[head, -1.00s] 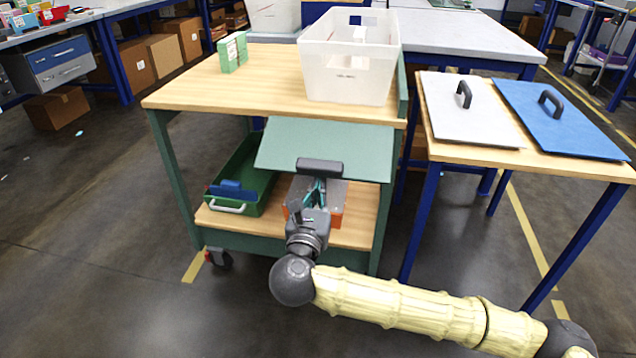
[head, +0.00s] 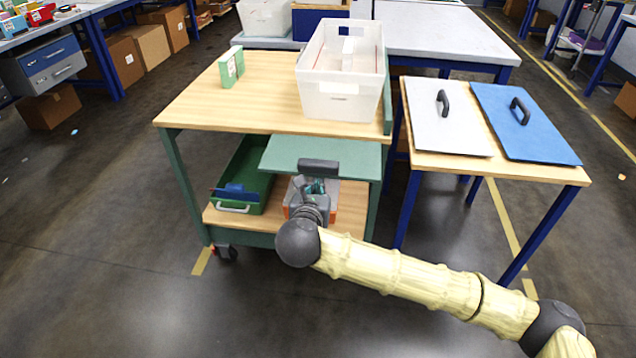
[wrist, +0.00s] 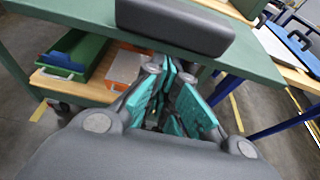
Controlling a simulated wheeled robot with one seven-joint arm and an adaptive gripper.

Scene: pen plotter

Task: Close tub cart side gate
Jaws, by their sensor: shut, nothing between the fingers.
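The tub cart's side gate (head: 330,152) is a flat green panel below the cart's wooden top. It slants outward from the cart side and does not hang flush. A black bar handle (head: 318,166) sits near its outer edge. The handle also shows across the top of the wrist view (wrist: 175,25), with the green gate around it. My gripper (head: 320,187) is shut and empty, just below and in front of the handle. In the wrist view its teal-padded fingers (wrist: 172,82) are together beneath the handle. I cannot tell whether they touch the gate.
The cart top (head: 205,105) holds a clear tub (head: 340,105) and a green box (head: 231,68). A green tray (head: 243,182) and an orange-and-grey box (head: 335,208) are on the lower shelf. A table with grey (head: 430,125) and blue (head: 515,125) lidded panels stands right. Floor in front is open.

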